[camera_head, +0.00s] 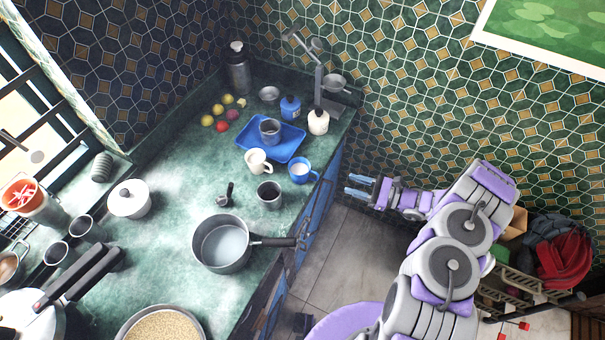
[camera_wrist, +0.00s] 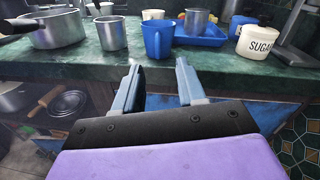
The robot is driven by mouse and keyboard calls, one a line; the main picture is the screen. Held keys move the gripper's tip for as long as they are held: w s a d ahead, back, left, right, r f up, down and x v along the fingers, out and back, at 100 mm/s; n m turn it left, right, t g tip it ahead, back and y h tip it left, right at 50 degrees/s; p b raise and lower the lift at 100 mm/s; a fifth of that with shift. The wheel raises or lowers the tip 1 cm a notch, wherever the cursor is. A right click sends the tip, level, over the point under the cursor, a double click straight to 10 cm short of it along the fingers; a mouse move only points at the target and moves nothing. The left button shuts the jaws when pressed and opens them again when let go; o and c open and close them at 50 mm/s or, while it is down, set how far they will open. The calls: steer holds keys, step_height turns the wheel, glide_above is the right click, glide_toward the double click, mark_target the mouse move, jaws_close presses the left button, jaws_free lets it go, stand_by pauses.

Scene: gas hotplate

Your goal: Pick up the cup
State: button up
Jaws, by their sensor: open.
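Several cups stand on the green counter. A blue cup (camera_head: 301,173) is near the counter's right edge; in the wrist view the blue cup (camera_wrist: 158,40) stands straight ahead of the fingers. A cream cup (camera_head: 257,162) is to its left, and partly hidden behind it in the wrist view (camera_wrist: 152,14). A grey metal cup (camera_head: 269,198) stands nearer; it also shows in the wrist view (camera_wrist: 111,35). Another metal cup (camera_head: 270,130) is in the blue tray. My gripper (camera_head: 352,186) is open and empty, off the counter's edge, apart from every cup; the wrist view shows both fingers (camera_wrist: 157,68).
The green counter (camera_wrist: 225,72) has its front edge ahead of my fingers. A saucepan (camera_head: 222,245) has its handle towards that edge. Behind the cups are the blue tray (camera_head: 290,150) and a sugar jar (camera_wrist: 257,42). Beyond the counter's end is a tiled wall (camera_head: 430,110).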

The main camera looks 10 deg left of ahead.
mark_target(318, 174)
steer(key=shift+b+x, duration=0.9)
steer(key=shift+x, duration=5.35)
steer(key=shift+s+r, duration=0.15)
steer(key=shift+r, duration=0.05)
steer(key=shift+c, duration=0.4)
jaws_close()
